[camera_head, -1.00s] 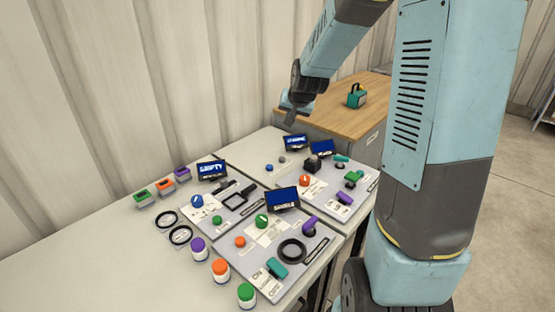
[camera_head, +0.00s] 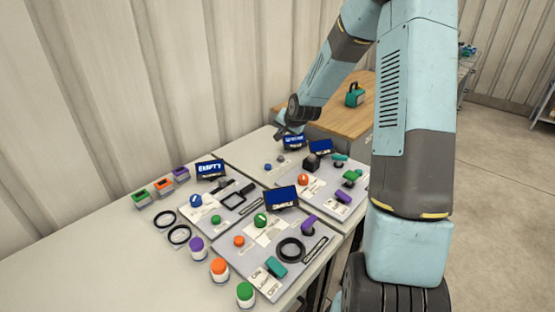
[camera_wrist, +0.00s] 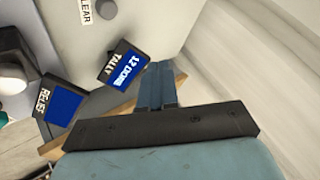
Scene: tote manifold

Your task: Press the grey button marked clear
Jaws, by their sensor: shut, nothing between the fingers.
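The grey button (camera_wrist: 106,9) is a round knob at the top edge of the wrist view, beside a white label reading CLEAR (camera_wrist: 85,10). In the head view the small grey button (camera_head: 281,160) sits on the far panel, near a blue one (camera_head: 268,167). My gripper (camera_wrist: 159,72) is shut and empty, its fingertips together beside the tally display (camera_wrist: 122,64). In the head view my gripper (camera_head: 282,136) is above the far end of the table, behind the grey button and apart from it. The fingertips are small and dark there.
The tally display (camera_head: 294,142) and another blue screen (camera_head: 320,147) stand close to my gripper. A dark block (camera_head: 311,162) and an orange knob (camera_head: 303,179) are nearer. A wooden cabinet (camera_head: 345,117) is behind, and the corrugated wall is to the left.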

